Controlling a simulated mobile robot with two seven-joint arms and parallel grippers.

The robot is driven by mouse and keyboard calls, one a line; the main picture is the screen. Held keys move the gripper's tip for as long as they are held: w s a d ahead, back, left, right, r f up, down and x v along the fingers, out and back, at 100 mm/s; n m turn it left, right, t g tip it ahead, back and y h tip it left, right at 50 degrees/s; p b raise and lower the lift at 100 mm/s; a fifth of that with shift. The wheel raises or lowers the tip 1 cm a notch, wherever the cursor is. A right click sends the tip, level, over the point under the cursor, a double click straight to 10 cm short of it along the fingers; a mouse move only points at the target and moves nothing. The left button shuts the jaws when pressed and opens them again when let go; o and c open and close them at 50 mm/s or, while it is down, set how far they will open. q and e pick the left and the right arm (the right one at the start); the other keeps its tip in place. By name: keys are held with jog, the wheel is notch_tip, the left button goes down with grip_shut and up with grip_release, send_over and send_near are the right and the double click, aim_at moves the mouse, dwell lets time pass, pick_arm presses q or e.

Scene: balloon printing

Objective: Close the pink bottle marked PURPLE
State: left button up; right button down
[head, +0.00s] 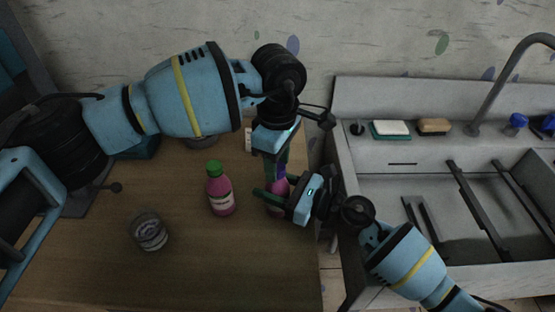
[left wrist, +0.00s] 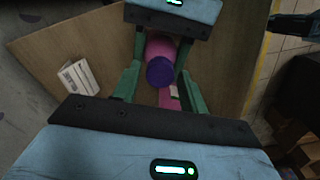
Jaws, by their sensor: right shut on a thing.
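The pink bottle with a purple cap (head: 281,172) stands near the right edge of the wooden table, partly hidden by my grippers. In the left wrist view the purple cap (left wrist: 160,72) sits at the top of the pink body; I cannot tell how tightly. My right gripper (head: 272,190) is shut on the pink bottle from the right side. My left gripper (head: 277,163) points down from above, with its green fingers open on either side of the cap and gaps between. Any PURPLE marking is not legible.
Another pink bottle with a green cap (head: 221,189) stands to the left. A glass (head: 150,231) stands at the front left. A small white box (left wrist: 78,77) lies behind my left gripper. A sink unit (head: 390,160) adjoins on the right. The table's front middle is clear.

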pick_arm(q)
jog(key=shift+o, duration=0.8)
notch_tip(320, 180, up, 12)
pick_arm(e)
jog(key=c, duration=0.6)
grip_release()
jog(key=b+v, duration=0.1)
jog(key=v, duration=0.5)
jog(key=shift+s+d+f, duration=0.1)
jog(key=shift+d+f, duration=0.05)
jog(key=shift+d, duration=0.1)
pick_arm(q)
jog(key=shift+w+f, duration=0.2)
jog(key=shift+f, duration=1.35)
pick_arm(e)
jog(key=shift+s+d, duration=0.3)
jog(key=shift+d, duration=0.3)
